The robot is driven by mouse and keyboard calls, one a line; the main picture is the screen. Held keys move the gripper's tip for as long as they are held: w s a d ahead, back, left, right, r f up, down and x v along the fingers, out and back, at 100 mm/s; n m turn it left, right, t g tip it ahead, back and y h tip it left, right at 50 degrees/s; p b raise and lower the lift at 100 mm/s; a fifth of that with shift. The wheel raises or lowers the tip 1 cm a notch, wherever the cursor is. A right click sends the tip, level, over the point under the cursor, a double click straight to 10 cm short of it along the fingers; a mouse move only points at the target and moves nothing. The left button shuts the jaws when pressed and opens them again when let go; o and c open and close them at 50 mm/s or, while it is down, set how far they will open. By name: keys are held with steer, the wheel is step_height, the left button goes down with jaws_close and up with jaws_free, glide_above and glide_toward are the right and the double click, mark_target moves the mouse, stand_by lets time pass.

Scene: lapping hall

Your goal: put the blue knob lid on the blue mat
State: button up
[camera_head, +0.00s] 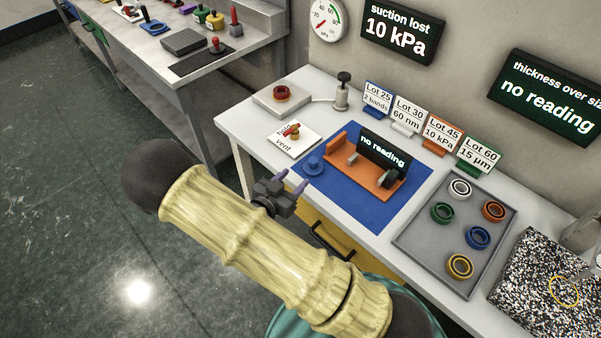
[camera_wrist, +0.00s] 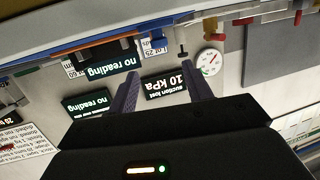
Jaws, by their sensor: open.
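The blue knob lid (camera_head: 314,164) is a small round blue disc with a knob on top. In the head view it sits on the left end of the blue mat (camera_head: 345,203), close to the mat's edge. My gripper (camera_head: 293,184) is open, with two purple fingers and nothing between them. In the head view it appears in front of the table's near edge, just below and left of the lid, apart from it.
An orange gauge stand (camera_head: 372,180) with a "no reading" display takes up the mat's middle. Left of the mat lies a white vent card (camera_head: 290,143) with a red-handled valve. A grey tray (camera_head: 460,264) of several coloured rings is at right. Lot signs stand behind.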

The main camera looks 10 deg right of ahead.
steer(key=shift+s+a, duration=0.1)
steer(key=shift+a, duration=0.05)
steer(key=shift+r, duration=0.1)
stand_by(0.4)
steer(key=s+d+r+n+g+y, duration=0.8)
steer(key=s+d+r+g+y, duration=0.1)
steer(key=s+r, duration=0.4)
steer(key=shift+s+n+y, duration=0.3)
steer(key=shift+s+y, duration=0.1)
steer(key=shift+y, duration=0.5)
steer(key=shift+w, duration=0.1)
